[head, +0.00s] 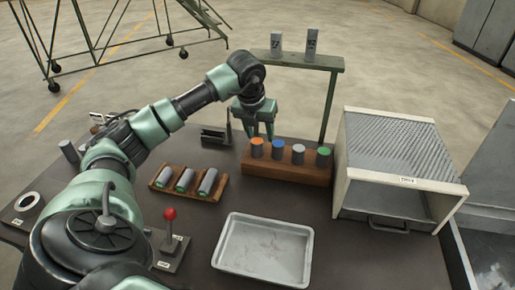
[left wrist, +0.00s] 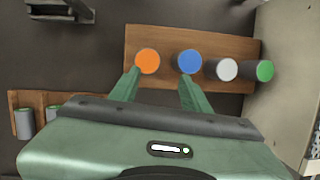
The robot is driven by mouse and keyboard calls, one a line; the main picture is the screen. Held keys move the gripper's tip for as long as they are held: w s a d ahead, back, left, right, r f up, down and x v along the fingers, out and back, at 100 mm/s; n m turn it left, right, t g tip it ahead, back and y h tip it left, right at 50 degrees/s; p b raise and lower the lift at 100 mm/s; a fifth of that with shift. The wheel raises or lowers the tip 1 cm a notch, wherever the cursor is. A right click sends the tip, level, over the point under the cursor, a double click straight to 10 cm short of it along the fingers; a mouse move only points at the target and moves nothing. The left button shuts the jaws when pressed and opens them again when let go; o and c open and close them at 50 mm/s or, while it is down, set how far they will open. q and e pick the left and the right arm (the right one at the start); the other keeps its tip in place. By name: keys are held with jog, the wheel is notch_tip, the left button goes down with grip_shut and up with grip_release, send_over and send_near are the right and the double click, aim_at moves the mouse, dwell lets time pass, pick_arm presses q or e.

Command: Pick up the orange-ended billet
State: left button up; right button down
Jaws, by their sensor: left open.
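The orange-ended billet (head: 257,147) stands upright at the left end of a wooden block (head: 290,173), its orange top up. It also shows in the left wrist view (left wrist: 147,61). Blue (head: 278,150), grey (head: 298,155) and green (head: 323,157) ended billets stand to its right in a row. My left gripper (head: 261,135) is open and empty, pointing down at the row. In the left wrist view its fingertips (left wrist: 160,76) appear just below the orange and blue ends, one near each. Whether they touch anything cannot be told. My right gripper is out of view.
A wooden rack (head: 160,188) holds several green-ended billets lying tilted. A metal tray (head: 262,282) lies in front and a white-framed furnace box (head: 341,170) stands right. A raised green shelf (head: 320,62) stands behind the block. A red-knobbed lever (head: 170,214) stands front left.

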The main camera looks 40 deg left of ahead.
aim_at(257, 142)
pick_arm(q)
jog(key=a+f+p, duration=0.1)
jog(key=a+f, duration=0.1)
jog(key=shift+f+y, duration=0.3)
jog(key=shift+y, duration=0.1)
jog(key=p+x, duration=0.1)
jog(key=x, duration=0.2)
jog(key=shift+w+f+p, duration=0.15)
jog(key=shift+f+p, duration=0.15)
jog(key=shift+f, duration=0.05)
jog(key=shift+w+f, duration=0.1)
jog(key=shift+f, duration=0.15)
jog(key=c, duration=0.8)
grip_shut()
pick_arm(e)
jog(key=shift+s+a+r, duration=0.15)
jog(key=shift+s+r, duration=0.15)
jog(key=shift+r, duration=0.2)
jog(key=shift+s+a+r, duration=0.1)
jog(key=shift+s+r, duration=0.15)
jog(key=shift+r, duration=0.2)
